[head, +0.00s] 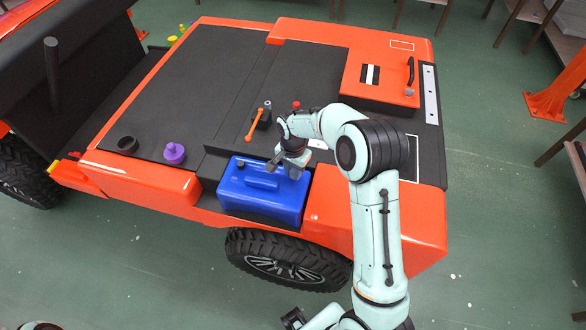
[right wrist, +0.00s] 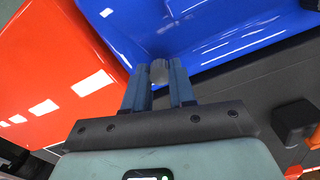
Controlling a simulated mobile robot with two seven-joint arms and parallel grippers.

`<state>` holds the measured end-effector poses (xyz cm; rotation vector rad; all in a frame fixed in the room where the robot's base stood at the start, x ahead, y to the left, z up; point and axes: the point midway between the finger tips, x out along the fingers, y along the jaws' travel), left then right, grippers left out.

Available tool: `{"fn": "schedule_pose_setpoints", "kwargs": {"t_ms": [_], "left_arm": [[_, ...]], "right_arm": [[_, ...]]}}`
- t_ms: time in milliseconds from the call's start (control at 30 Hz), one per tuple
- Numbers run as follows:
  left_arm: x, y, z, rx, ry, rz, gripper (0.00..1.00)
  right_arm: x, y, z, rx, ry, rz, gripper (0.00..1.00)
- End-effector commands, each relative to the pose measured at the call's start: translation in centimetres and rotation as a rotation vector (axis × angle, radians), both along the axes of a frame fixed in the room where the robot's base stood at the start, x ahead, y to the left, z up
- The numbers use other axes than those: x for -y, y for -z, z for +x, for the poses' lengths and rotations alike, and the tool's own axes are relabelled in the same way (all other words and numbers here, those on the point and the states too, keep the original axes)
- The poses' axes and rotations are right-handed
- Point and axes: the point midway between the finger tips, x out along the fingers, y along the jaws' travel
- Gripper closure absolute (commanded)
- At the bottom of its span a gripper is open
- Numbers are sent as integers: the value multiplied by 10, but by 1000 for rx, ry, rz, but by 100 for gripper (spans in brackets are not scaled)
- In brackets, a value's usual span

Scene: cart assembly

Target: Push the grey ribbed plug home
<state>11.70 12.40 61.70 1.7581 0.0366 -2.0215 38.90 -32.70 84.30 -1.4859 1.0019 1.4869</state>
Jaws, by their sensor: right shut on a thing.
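The grey ribbed plug (right wrist: 159,71) shows in the right wrist view between the two fingertips, in front of the blue tank. My right gripper (head: 291,171) is shut on it above the right end of the tank's top in the head view. In the right wrist view the gripper's (right wrist: 160,85) blue-grey fingers hug the plug from both sides. The blue tank (head: 250,203) sits in a recess at the cart's near side. The fingers and the wrist hide the plug's lower end and its hole, so I cannot tell how deep it sits.
On the black deck are a purple knob (head: 174,153), a black ring (head: 127,144) and an orange-handled lever (head: 254,125) close to my right wrist. A red button (head: 296,105) stands behind it. A black cap (head: 240,163) is on the tank's left end. The left deck is mostly clear.

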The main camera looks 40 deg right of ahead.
Motion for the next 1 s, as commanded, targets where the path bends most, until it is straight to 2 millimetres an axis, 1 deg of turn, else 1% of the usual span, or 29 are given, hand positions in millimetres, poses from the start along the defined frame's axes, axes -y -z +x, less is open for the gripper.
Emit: {"fn": "schedule_pose_setpoints", "kwargs": {"t_ms": [400, 733, 767, 800, 833, 867, 1000], "left_arm": [[0, 8, -5, -6, 0, 0, 45], [0, 8, -5, -6, 0, 0, 45], [0, 8, -5, -6, 0, 0, 45], [0, 8, -5, -6, 0, 0, 45], [0, 8, -5, -6, 0, 0, 45], [0, 8, -5, -6, 0, 0, 45], [0, 8, -5, -6, 0, 0, 45]], "right_arm": [[0, 13, 0, -1, 0, 0, 100], [0, 13, 0, 0, 0, 0, 100], [0, 13, 0, 0, 0, 0, 72], [0, 13, 0, 0, 0, 0, 59], [0, 13, 0, 0, 0, 0, 49], [0, 13, 0, 0, 0, 0, 45], [0, 13, 0, 0, -1, 0, 45]]}}
